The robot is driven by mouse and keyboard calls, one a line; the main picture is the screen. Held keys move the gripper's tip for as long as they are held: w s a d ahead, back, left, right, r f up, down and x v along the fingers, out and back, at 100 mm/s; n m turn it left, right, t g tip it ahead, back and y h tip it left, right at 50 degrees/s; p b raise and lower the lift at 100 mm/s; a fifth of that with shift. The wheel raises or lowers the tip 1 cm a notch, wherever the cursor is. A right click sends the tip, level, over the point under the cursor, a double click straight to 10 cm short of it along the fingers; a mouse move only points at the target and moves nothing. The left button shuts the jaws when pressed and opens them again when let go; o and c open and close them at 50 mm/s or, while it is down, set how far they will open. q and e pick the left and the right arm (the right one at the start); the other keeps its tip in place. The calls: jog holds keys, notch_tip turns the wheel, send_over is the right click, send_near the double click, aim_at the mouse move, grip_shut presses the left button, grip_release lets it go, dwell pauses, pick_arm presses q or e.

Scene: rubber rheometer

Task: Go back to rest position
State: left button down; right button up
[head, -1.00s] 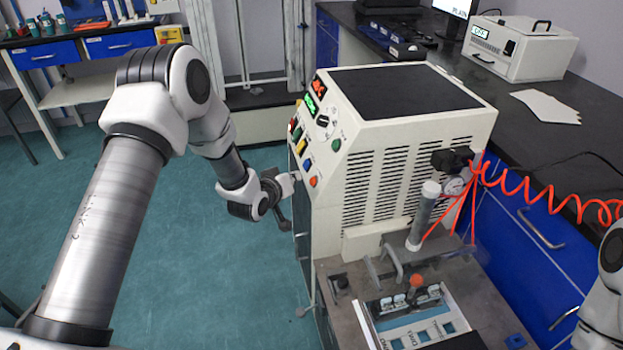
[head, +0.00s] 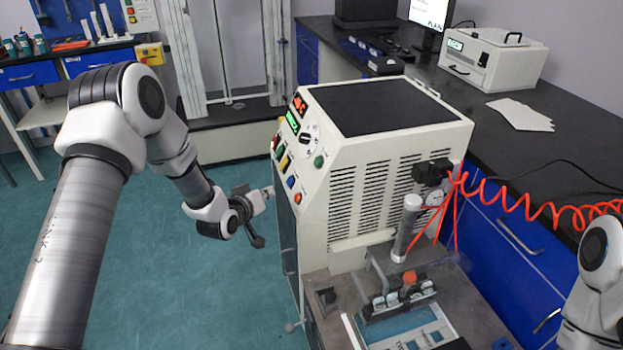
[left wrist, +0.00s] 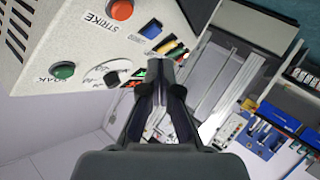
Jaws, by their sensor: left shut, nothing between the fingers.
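My left gripper (head: 262,194) is in front of the control-panel side of the cream rheometer machine (head: 385,140), just left of its panel in the head view. In the left wrist view its fingers (left wrist: 163,75) are shut together with nothing between them. The panel with its orange STRIKE button (left wrist: 120,9) and green SOAK button (left wrist: 62,71) lies to the left of the fingers there. The fingers overlap the panel's edge in that picture; I cannot tell whether they touch it. My right arm (head: 598,290) shows only in part at the right edge; its gripper is out of view.
A dark bench (head: 590,125) behind the machine bears a white box instrument (head: 495,60), white papers (head: 520,114) and a monitor. A coiled orange hose (head: 540,212) hangs at the machine's right. Teal floor (head: 190,285) is clear at the left.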

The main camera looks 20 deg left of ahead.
pick_arm(q)
jog(key=s+d+f+m+g+h+p, duration=0.1)
jog(key=s+d+f+g+p, duration=0.25)
jog(key=s+f, duration=0.4)
jog(key=s+d+f+m+g+p, duration=0.1)
jog(key=s+d+f+g+p, duration=0.3)
jog(key=s, duration=0.7)
jog(key=s+d+m+g, duration=0.1)
jog(key=s+g, duration=0.2)
jog(key=s, duration=0.8)
jog(key=s+f+m+g+y, duration=0.1)
jog(key=s+g, duration=0.2)
jog(key=s, duration=0.8)
jog(key=shift+s+d+f+m, duration=0.15)
jog(key=shift+s+d+m, duration=0.1)
jog(key=shift+d+m, duration=0.15)
jog(key=shift+w, duration=0.1)
dwell(0.6)
